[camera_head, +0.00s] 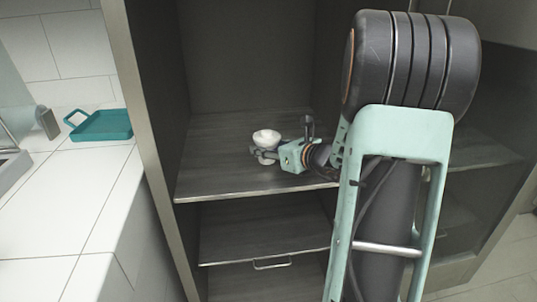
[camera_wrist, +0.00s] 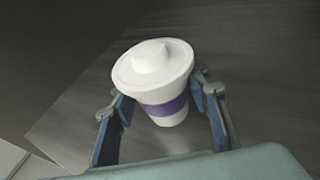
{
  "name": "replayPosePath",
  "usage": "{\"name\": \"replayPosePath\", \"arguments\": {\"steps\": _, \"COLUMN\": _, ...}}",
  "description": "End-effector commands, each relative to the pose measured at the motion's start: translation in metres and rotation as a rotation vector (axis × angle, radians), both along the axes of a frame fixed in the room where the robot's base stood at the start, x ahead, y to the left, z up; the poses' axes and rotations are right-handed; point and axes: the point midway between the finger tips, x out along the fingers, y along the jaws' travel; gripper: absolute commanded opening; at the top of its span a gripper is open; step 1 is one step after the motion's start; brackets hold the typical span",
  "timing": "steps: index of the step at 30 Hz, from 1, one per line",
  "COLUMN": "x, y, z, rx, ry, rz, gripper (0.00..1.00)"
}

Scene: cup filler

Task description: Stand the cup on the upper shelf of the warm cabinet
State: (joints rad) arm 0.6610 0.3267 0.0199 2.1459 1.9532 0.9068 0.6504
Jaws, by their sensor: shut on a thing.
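The cup (camera_wrist: 155,78) is white with a white lid and a purple band. In the wrist view it is between the two fingers of my gripper (camera_wrist: 163,103), which is shut on it. In the head view the cup (camera_head: 266,137) is inside the cabinet, over the upper shelf (camera_head: 225,165), with my gripper (camera_head: 268,153) reaching in from the right. The cup looks about upright. Whether its base touches the shelf I cannot tell. The cup's lower part is partly hidden by the fingers in the head view.
A lower shelf (camera_head: 240,235) and a handle (camera_head: 272,264) lie below the upper shelf. The cabinet's left side edge (camera_head: 150,150) stands close to a white counter (camera_head: 60,200). A teal tray (camera_head: 103,126) rests on the counter. The upper shelf is clear around the cup.

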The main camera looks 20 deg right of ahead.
Motion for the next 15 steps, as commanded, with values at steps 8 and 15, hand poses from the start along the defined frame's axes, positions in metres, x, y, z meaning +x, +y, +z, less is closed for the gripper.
{"name": "replayPosePath", "arguments": {"steps": 8, "x": -0.0015, "y": 0.0032, "z": -0.0099, "rx": 0.000, "ry": -0.003, "rz": -0.005, "gripper": 0.14}}
{"name": "replayPosePath", "arguments": {"steps": 15, "x": -0.0014, "y": 0.0032, "z": -0.0148, "rx": 0.000, "ry": -0.003, "rz": -0.004, "gripper": 0.14}}
